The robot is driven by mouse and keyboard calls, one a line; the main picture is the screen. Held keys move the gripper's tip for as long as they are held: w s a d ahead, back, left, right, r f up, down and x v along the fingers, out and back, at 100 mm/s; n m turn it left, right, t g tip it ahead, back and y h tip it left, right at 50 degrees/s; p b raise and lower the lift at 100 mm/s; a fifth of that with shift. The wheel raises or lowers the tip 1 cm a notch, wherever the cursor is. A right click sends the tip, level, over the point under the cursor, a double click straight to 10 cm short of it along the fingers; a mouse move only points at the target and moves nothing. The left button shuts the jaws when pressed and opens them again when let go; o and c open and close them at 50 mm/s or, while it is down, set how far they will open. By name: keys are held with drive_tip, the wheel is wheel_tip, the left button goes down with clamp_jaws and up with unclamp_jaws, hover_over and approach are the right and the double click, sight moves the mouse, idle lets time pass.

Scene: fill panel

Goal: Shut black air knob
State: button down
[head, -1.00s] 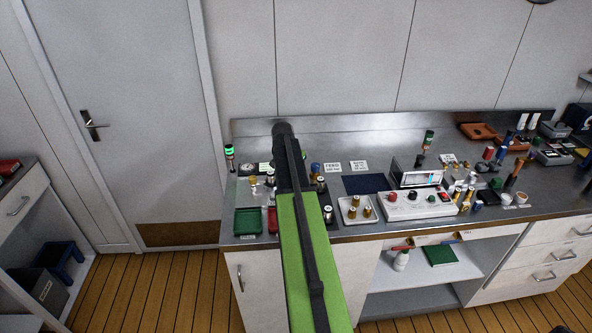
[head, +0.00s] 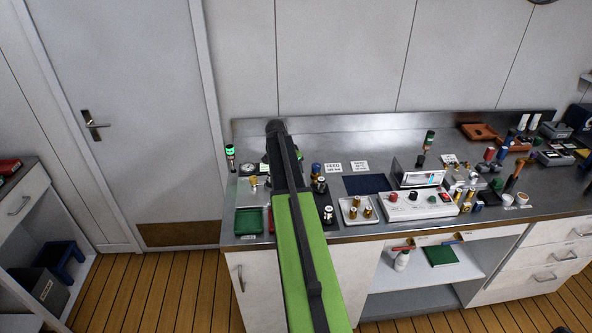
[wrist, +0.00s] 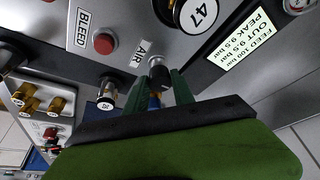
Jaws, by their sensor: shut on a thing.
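The black air knob (wrist: 159,74) shows in the wrist view on a grey panel, just below the AIR label (wrist: 141,53). My gripper (wrist: 158,84) has its two green fingers on either side of the knob and is shut on it. A blue and brass piece (wrist: 154,101) shows between the fingers, partly hidden by them. In the head view my arm hides the knob and the gripper tips.
On the bench, a green tray (head: 248,221) and a tray with brass fittings (head: 357,210) flank my arm.

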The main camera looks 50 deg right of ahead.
drive_tip(key=shift+s, duration=0.1)
drive_tip(key=c, duration=1.1)
unclamp_jaws()
drive_tip(key=shift+r, duration=0.1)
drive_tip(key=p+v, duration=1.6)
drive_tip(key=v, duration=0.1)
drive_tip(key=shift+r, duration=0.2)
